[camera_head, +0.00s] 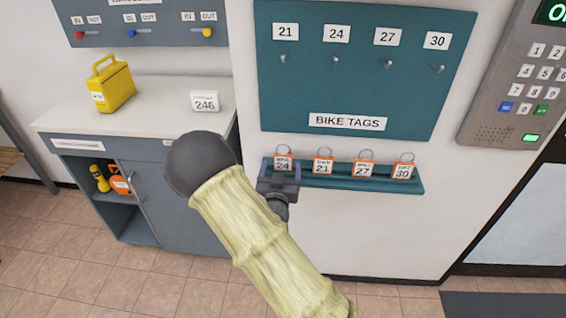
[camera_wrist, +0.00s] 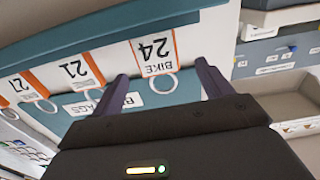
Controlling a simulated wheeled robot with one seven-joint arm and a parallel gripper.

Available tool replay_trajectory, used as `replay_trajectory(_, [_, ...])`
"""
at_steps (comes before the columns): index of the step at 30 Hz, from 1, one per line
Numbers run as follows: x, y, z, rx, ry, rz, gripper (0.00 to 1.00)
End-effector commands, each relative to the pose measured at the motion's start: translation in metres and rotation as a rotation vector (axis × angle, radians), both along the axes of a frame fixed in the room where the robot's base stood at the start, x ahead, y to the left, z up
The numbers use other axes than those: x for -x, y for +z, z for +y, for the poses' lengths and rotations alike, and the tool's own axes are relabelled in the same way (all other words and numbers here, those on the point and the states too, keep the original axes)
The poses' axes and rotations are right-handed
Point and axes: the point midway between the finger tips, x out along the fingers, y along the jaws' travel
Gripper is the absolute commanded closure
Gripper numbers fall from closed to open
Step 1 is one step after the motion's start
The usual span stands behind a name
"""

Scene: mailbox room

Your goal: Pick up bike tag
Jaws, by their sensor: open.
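Several orange-edged white bike tags with wire rings stand in a row on a teal ledge (camera_head: 345,181) under the BIKE TAGS board (camera_head: 350,100). From left they are tag 24 (camera_head: 283,163), tag 21 (camera_head: 323,164), tag 27 (camera_head: 363,168) and tag 30 (camera_head: 403,171). My gripper (camera_head: 280,182) is at the ledge's left end, in front of tag 24. In the wrist view, my gripper (camera_wrist: 163,82) is open, with tag 24 (camera_wrist: 155,52) between and just beyond its fingertips. Tag 21 (camera_wrist: 78,70) lies outside the left finger there.
The board has hooks labelled 21, 24, 27 and 30, all empty. A grey keypad (camera_head: 516,85) is on the wall at right. At left, a counter (camera_head: 150,115) holds a yellow box (camera_head: 110,88) and a white 246 card (camera_head: 205,101). The floor is clear at lower left.

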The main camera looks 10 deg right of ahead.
Motion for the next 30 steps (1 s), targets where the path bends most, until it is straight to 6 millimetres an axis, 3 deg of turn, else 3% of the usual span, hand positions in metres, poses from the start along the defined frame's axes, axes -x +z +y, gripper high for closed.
replay_trajectory(5, [-0.011,0.001,-0.005,0.000,-0.002,-0.001,0.22])
replay_trajectory(14, [-0.047,0.001,-0.018,0.000,-0.001,0.000,0.22])
replay_trajectory(30, [-0.048,0.000,-0.019,-0.001,-0.003,0.000,0.22])
